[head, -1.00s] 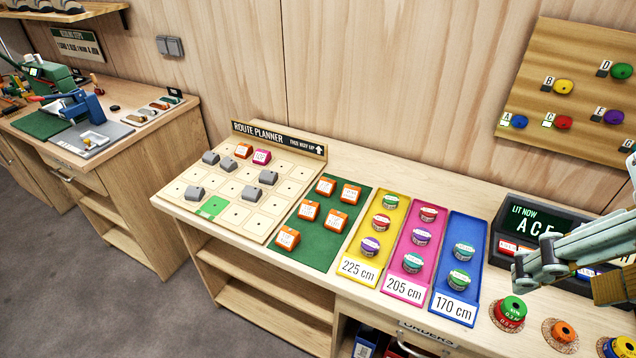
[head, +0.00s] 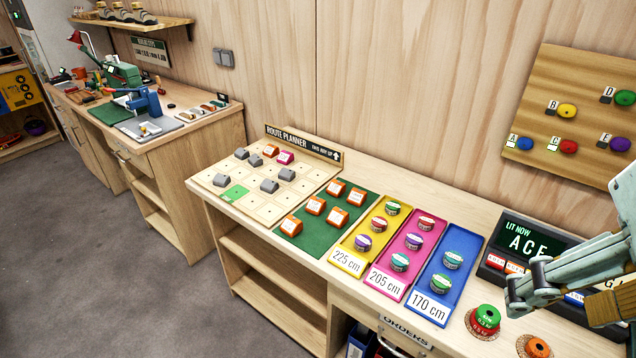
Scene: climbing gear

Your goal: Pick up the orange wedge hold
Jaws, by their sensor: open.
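Several orange wedge holds (head: 337,217) with white labels sit on the green mat (head: 318,238) at the middle of the bench. They look alike, and their labels are too small to read. One more orange wedge (head: 271,150) stands on the route planner board (head: 228,208), beside a pink one (head: 285,157). My gripper (head: 512,298) is at the right side of the head view, above the bench near the blue tray. It is well to the right of the wedges and appears empty.
Yellow (head: 349,244), pink (head: 385,277) and blue (head: 437,288) trays with round tins lie between the mat and my gripper. Grey wedges (head: 269,186) stand on the board. A dark display box (head: 527,240) is behind my gripper. Stacked round holds (head: 485,320) sit at the front right.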

